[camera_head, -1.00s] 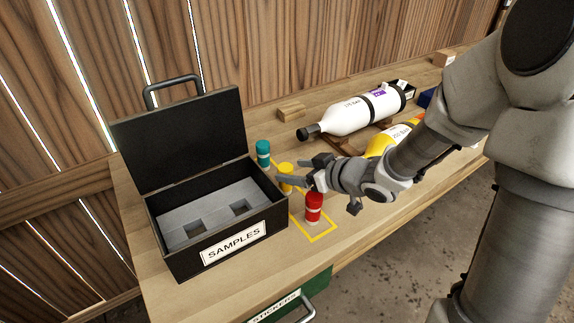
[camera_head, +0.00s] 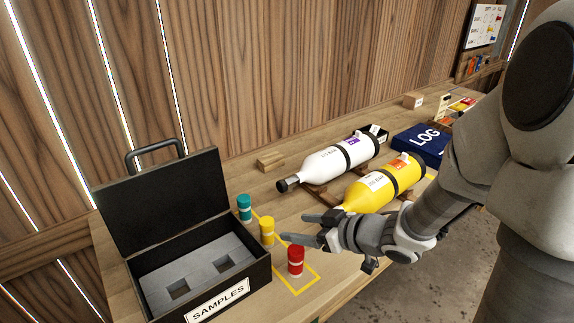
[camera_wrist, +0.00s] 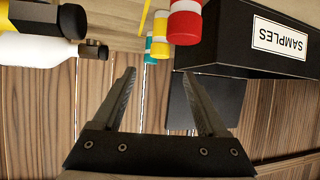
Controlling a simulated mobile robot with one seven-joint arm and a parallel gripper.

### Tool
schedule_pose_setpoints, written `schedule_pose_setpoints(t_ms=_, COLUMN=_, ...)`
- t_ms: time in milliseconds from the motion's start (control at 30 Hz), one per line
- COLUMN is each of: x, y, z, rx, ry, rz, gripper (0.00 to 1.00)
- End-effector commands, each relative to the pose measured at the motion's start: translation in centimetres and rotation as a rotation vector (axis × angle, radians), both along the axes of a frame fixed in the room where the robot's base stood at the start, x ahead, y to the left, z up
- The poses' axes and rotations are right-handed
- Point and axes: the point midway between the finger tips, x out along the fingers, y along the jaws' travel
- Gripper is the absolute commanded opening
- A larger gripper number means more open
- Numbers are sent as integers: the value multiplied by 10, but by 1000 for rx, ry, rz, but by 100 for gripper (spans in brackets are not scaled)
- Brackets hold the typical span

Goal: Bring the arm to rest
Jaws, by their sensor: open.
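My arm reaches in from the right in the head view. My gripper (camera_head: 312,229) is open and empty, above the bench beside the red-capped jar (camera_head: 296,260). In the wrist view the fingers of my gripper (camera_wrist: 168,100) stand apart with nothing between them. The red jar (camera_wrist: 185,22) also shows there, beyond the fingertips. A yellow jar (camera_head: 267,231) and a teal jar (camera_head: 244,207) stand upright behind the red one.
An open black SAMPLES case (camera_head: 262,272) with empty foam slots sits at the left. A white cylinder (camera_head: 325,165) and a yellow cylinder (camera_head: 370,192) lie on the bench. A blue LOG binder (camera_head: 421,143) is farther back. A wooden wall (camera_head: 300,60) stands behind.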

Motion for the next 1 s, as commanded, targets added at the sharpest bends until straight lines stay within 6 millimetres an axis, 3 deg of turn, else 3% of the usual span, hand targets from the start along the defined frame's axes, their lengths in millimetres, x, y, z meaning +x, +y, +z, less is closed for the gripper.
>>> schedule_pose_setpoints(t_ms=167, x=9, y=-11, z=14, rx=-75, ry=-23, rz=-52, gripper=76)
schedule_pose_setpoints(t_ms=267, x=20, y=-29, z=35, rx=-180, ry=-50, rz=-137, gripper=76)
schedule_pose_setpoints(t_ms=400, x=29, y=-62, z=77, rx=-336, ry=-75, rz=-296, gripper=76)
schedule_pose_setpoints(t_ms=533, x=23, y=-89, z=119, rx=-436, ry=-66, rz=-443, gripper=76)
schedule_pose_setpoints(t_ms=667, x=2, y=-109, z=158, rx=-488, ry=-19, rz=-576, gripper=76)
schedule_pose_setpoints(t_ms=800, x=-34, y=-120, z=191, rx=-484, ry=77, rz=-695, gripper=76)
schedule_pose_setpoints(t_ms=1000, x=-100, y=-112, z=218, rx=-388, ry=281, rz=-795, gripper=76)
